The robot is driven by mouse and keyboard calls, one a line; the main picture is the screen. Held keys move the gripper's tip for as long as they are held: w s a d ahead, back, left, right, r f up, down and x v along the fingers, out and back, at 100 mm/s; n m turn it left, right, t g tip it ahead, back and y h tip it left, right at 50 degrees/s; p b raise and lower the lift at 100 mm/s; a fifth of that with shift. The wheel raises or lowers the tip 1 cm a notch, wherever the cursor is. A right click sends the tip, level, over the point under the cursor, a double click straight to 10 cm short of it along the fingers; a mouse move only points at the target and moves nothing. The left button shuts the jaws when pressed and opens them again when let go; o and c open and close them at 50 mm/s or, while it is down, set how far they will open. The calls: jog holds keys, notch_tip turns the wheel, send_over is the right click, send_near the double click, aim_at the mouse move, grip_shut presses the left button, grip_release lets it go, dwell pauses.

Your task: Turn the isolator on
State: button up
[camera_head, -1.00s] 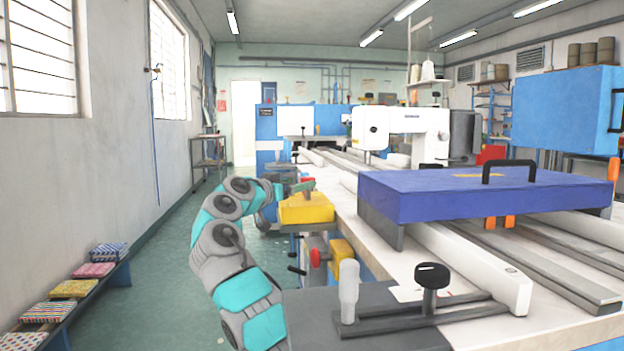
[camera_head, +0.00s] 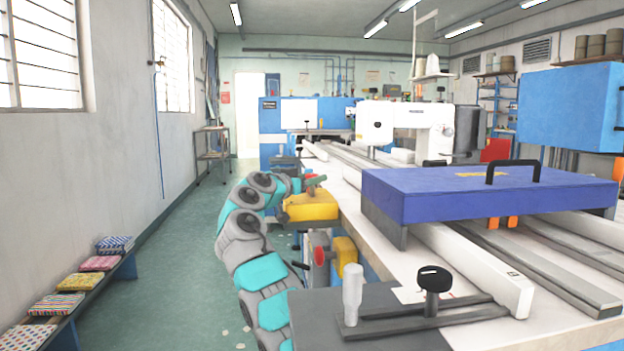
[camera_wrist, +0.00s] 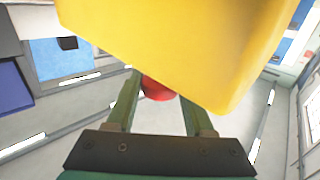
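A yellow box (camera_head: 310,207) sits at the left edge of the long table, with a red part (camera_head: 309,177) just above it. It looks like the isolator with its red knob. The red knob (camera_wrist: 157,90) shows between the two fingers, which stand apart. I cannot tell whether they touch it.
Below the yellow box, a red round knob (camera_head: 319,256) and another yellow box (camera_head: 345,250) sit on the table's side. A blue slab (camera_head: 480,195) with a black handle lies on the table. A low bench (camera_head: 65,315) stands by the left wall.

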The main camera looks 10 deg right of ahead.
grip_shut()
dwell(0.4)
